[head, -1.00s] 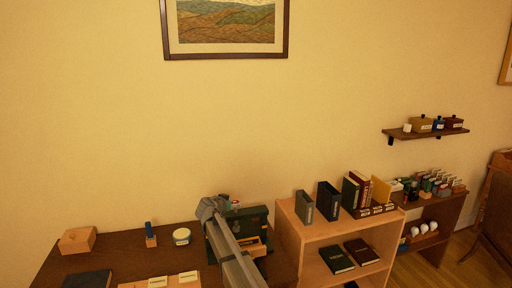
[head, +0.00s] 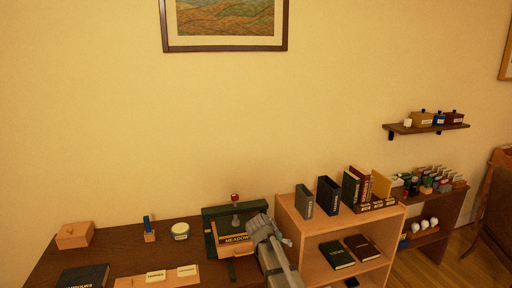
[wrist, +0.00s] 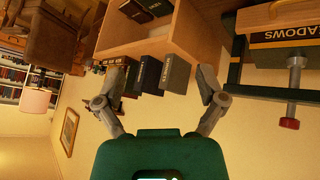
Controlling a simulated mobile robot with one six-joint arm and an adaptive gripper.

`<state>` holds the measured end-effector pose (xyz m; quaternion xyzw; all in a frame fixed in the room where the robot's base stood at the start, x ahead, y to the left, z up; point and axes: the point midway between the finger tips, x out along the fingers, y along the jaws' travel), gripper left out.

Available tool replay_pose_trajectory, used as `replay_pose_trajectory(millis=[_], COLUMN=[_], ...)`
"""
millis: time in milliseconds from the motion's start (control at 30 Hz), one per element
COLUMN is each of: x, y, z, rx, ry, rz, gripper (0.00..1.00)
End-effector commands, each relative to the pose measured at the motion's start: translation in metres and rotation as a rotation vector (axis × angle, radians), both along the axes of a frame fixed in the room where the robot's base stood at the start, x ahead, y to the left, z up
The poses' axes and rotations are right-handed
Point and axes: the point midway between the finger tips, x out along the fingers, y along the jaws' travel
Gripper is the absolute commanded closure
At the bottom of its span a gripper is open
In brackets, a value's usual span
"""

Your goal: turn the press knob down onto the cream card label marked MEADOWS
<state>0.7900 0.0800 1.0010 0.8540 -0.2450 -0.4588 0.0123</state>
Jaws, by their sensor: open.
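The dark green press (head: 255,209) stands at the right end of the desk. Its red knob (head: 235,197) tops a grey screw, upright above the frame. In the wrist view, the picture is turned over and the knob (wrist: 289,123) hangs at the right. The screw's pad is close to a block in the press; I cannot tell whether they touch. The MEADOWS lettering (head: 236,239) is pale on a dark strip, and shows partly cut off in the wrist view (wrist: 287,34). My gripper (wrist: 166,72) is open and empty, beside the press at its right in the head view.
A light wood bookcase (head: 293,230) stands close right of the press. On the desk are a wooden box (head: 75,236), a blue-handled stamp (head: 148,228), a round tin (head: 180,232), a dark book (head: 83,277) and a board with cream cards (head: 156,276).

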Motion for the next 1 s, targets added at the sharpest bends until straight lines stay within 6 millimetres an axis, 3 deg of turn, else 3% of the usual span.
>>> replay_pose_trajectory(millis=[33,200,400,500,700,1000], x=[-0.03,-0.108,-0.197,-0.227,-0.252,-0.252], y=[-0.018,-0.055,-0.076,-0.079,-0.08,-0.08], z=[-0.015,-0.048,-0.077,-0.084,-0.088,-0.087], rx=[0.018,0.106,0.249,0.31,0.371,0.374], ry=[0.058,0.265,0.464,0.524,0.571,0.574], rz=[0.004,0.069,0.2,0.264,0.333,0.338], gripper=[0.1,0.1,0.1,0.1,0.1,0.1])
